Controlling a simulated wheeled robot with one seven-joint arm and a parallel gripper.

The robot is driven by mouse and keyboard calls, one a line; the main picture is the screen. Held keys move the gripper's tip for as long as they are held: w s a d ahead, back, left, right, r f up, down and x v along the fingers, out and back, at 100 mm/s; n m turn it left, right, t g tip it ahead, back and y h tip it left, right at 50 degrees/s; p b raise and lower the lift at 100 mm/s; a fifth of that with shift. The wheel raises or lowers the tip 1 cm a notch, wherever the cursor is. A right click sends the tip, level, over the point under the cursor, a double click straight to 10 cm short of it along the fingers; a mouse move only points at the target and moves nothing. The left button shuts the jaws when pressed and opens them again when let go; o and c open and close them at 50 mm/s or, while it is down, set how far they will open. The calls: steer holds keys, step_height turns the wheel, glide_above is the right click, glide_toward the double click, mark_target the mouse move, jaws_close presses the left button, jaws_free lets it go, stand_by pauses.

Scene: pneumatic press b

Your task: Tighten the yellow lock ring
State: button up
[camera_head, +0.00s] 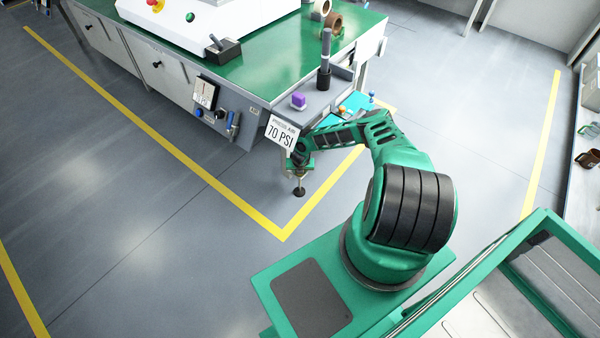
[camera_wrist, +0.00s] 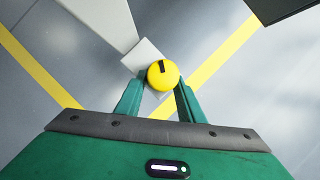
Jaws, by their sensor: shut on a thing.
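In the wrist view the yellow lock ring (camera_wrist: 160,76) shows as a round yellow disc with a short black mark near its top edge. My gripper (camera_wrist: 163,91) has its two green fingers on either side of it and is shut on it. In the head view my gripper (camera_head: 300,165) is low beside the bench corner, by the white 70 PSI sign (camera_head: 282,133). The ring cannot be made out there. A pale square plate (camera_wrist: 141,57) lies behind the ring in the wrist view.
The green-topped bench (camera_head: 270,75) carries a white machine. Open grey floor with yellow lines (camera_head: 200,172) lies in front.

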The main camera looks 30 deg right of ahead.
steer(key=shift+w+r+m, duration=0.1)
steer(key=shift+w+m, duration=0.05)
steer(key=shift+m, duration=0.15)
steer(key=o, duration=1.1)
